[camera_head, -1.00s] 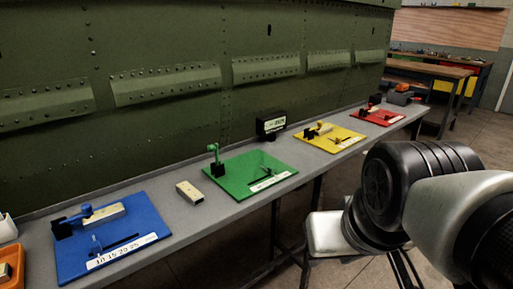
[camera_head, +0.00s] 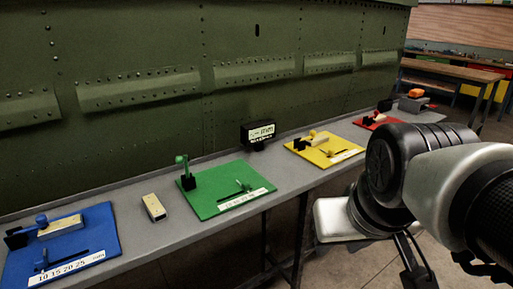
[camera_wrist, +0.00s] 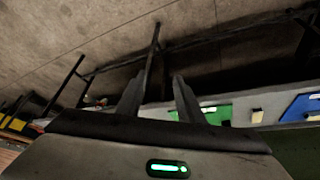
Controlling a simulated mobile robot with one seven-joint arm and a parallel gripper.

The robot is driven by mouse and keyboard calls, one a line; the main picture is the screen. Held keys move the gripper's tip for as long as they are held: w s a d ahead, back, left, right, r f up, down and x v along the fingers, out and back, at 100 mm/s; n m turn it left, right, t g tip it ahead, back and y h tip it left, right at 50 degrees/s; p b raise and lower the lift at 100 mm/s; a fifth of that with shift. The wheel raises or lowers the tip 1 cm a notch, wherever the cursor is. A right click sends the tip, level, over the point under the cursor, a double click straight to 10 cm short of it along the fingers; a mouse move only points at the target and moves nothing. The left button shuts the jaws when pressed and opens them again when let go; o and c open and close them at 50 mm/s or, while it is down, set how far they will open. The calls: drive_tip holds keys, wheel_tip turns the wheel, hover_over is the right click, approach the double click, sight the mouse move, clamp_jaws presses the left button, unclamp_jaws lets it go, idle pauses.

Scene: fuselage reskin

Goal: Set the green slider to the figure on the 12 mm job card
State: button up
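The green board (camera_head: 217,203) lies on the long grey bench and bears a white number strip (camera_head: 243,199), too small to read. The green slider (camera_head: 244,186) sits in a dark slot behind the strip. A green clamp (camera_head: 185,170) stands upright at the board's left side. A black box with a white face (camera_head: 258,132) stands behind the board; its writing is not clearly legible, and I cannot tell whether it is the job card. In the wrist view my gripper (camera_wrist: 157,92) is open and empty, apart from the green board (camera_wrist: 212,115).
A loose beige block (camera_head: 153,207) lies between the green and blue boards (camera_head: 104,233). Yellow (camera_head: 325,158) and red boards (camera_head: 369,124) sit farther right. The green fuselage wall (camera_head: 150,130) rises behind the bench (camera_head: 190,231). Floor is open in front.

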drive_tip(key=w+a+r+n+g+p, duration=0.1)
drive_tip(key=w+a+r+n+p, duration=0.35)
drive_tip(key=w+r+p, duration=0.55)
drive_tip(key=n+y+p, duration=0.2)
drive_tip(key=p, duration=0.3)
approach(246, 183)
drive_tip(key=shift+g+y, duration=0.3)
drive_tip(key=b+x, duration=0.1)
drive_tip(key=x, duration=0.1)
drive_tip(key=b+x, duration=0.1)
drive_tip(key=x, duration=0.5)
drive_tip(key=shift+w+d+f+b, duration=0.2)
drive_tip(key=shift+w+b, duration=0.1)
drive_tip(key=shift+b, duration=0.1)
drive_tip(key=shift+r, duration=0.1)
clamp_jaws()
